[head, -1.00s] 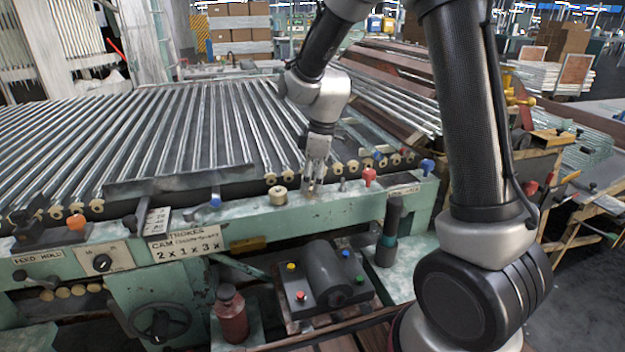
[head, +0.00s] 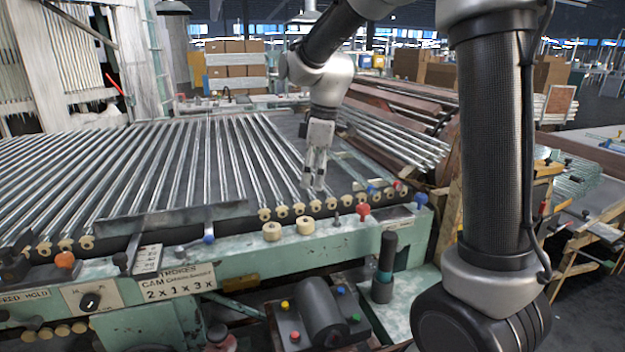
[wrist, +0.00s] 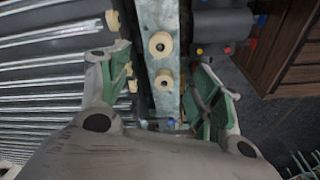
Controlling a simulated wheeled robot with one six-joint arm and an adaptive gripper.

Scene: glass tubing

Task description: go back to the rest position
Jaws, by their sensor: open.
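My gripper (head: 314,186) hangs fingers-down over the right front of the glass tube rack in the head view. Its fingers are apart, with nothing between them that I can make out. In the wrist view my gripper (wrist: 158,72) shows two green-padded fingers spread wide. Two cream rings, a left ring (head: 272,231) and a right ring (head: 304,225), sit side by side on the pale green ledge (head: 240,248) in front of the rack. The wrist view shows both rings on the ledge, below and between the open fingers.
Long glass tubes (head: 150,160) fill the rack, with cream end pieces along its front. A red knob (head: 363,211) and a blue knob (head: 421,200) stand up from the ledge's right part. A dark cylinder (head: 386,255) stands in front. Air above the rack is open.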

